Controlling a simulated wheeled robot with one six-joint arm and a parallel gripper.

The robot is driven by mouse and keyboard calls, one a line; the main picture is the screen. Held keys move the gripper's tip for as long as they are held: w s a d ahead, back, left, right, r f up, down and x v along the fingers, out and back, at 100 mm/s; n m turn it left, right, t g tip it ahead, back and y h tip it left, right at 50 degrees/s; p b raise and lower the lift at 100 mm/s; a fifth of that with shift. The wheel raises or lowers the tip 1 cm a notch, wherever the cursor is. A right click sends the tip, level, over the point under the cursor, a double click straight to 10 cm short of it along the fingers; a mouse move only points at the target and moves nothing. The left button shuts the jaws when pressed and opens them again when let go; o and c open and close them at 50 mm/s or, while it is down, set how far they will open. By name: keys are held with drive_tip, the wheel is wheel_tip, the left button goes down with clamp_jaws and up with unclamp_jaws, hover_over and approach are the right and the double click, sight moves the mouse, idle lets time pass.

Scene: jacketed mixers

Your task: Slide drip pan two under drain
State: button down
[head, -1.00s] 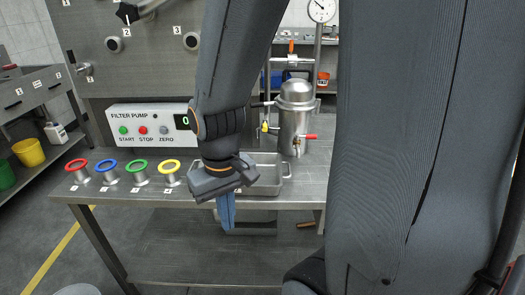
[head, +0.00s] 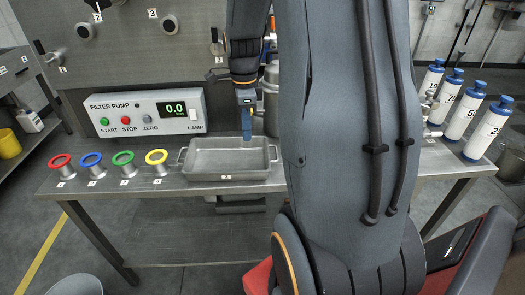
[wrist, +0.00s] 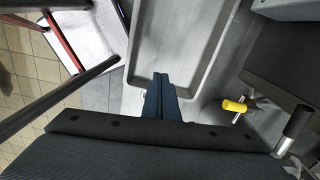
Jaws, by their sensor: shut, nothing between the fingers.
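A shallow grey metal pan (head: 229,174) with end handles sits on the bench, right of the colored rings. I cannot read a number on it. It also shows in the wrist view (wrist: 185,40). My gripper (head: 246,138) points down at the pan's back edge, right of its middle. Its blue fingers are shut and empty. In the wrist view the fingertips (wrist: 160,76) overlap one end wall of the pan; I cannot tell whether they touch it. A steel vessel (head: 270,95) stands behind, mostly hidden by my arm. Its drain is not clearly visible.
The filter pump panel (head: 146,113) stands left of the pan. Red, blue, green and yellow rings (head: 156,157) line the bench's front left. Several blue-capped bottles (head: 462,115) stand at the right. A yellow-handled valve (wrist: 235,106) is near the fingers. Bare bench (head: 172,185) shows in front.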

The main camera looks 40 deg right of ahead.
drive_tip(key=m+p, duration=0.1)
drive_tip(key=p, duration=0.1)
hover_over(250, 166)
wheel_tip(250, 166, down, 10)
drive_tip(key=shift+w+d+r, duration=0.1)
drive_tip(key=shift+r, duration=0.15)
drive_tip(key=s+d, duration=0.1)
drive_tip(key=d+p, duration=0.1)
drive_tip(key=shift+s+d+f, duration=0.1)
drive_tip(key=shift+s+d, duration=0.2)
drive_tip(key=shift+s, duration=0.1)
drive_tip(key=shift+s+d+p, duration=0.2)
drive_tip(key=shift+d+p, duration=0.1)
drive_tip(key=shift+d, duration=0.1)
drive_tip(key=shift+f, duration=0.1)
